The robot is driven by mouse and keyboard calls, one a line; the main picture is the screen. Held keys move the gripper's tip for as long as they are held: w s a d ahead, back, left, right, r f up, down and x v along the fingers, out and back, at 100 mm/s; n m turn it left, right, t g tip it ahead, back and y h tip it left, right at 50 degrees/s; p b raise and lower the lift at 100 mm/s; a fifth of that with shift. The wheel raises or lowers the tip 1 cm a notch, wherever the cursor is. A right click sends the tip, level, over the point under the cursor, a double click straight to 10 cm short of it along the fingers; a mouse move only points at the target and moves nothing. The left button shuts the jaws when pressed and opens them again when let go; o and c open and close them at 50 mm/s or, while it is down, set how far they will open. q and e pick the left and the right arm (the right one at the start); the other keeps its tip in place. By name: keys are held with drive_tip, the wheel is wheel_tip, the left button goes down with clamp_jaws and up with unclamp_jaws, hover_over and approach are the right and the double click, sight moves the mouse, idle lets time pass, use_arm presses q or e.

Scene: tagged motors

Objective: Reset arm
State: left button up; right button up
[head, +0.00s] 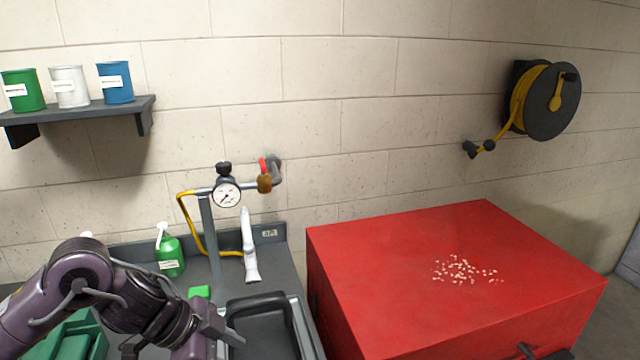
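My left arm comes in from the lower left, purple with dark joints, and bends down over the grey workbench (275,265). My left gripper (222,330) is at the bottom of the head view, close to the left side of a dark tray with a raised black rim (262,302). Its fingers are small and partly cut off, so I cannot tell whether they are open or shut. I see nothing clearly held in it. No tagged motor can be made out.
A red cabinet (400,260) with pale pellets (465,270) on top stands at the right. A hose reel (550,100) hangs on the wall.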

use_arm(q)
drive_tip(key=w+d+f+n+t+h, duration=0.1)
drive_tip(key=w+d+n+t+h, duration=0.1)
drive_tip(key=d+t, duration=0.65)
drive_tip(key=s+a+f+n+g+y, duration=0.7)
drive_tip(key=s+a+f+n+y, duration=0.2)
drive_tip(key=s+a+f+n, duration=0.45)
drive_tip(key=s+f+m+g, duration=0.1)
drive_tip(key=s+f, duration=0.1)
drive_tip(key=f, duration=1.3)
drive_tip(key=s+f+m+g, duration=0.1)
drive_tip(key=s+f, duration=0.1)
drive_tip(key=f, duration=1.3)
drive_tip(key=s+a+f, duration=0.2)
drive_tip(key=s+f, duration=0.7)
drive_tip(key=s+a+f, duration=0.1)
drive_tip(key=s+f, duration=0.7)
drive_tip(key=s, duration=0.2)
drive_tip(key=shift+s+a+f+g+b, duration=0.15)
drive_tip(key=shift+a+f+g+b, duration=0.2)
drive_tip(key=shift+f+g+b, duration=0.1)
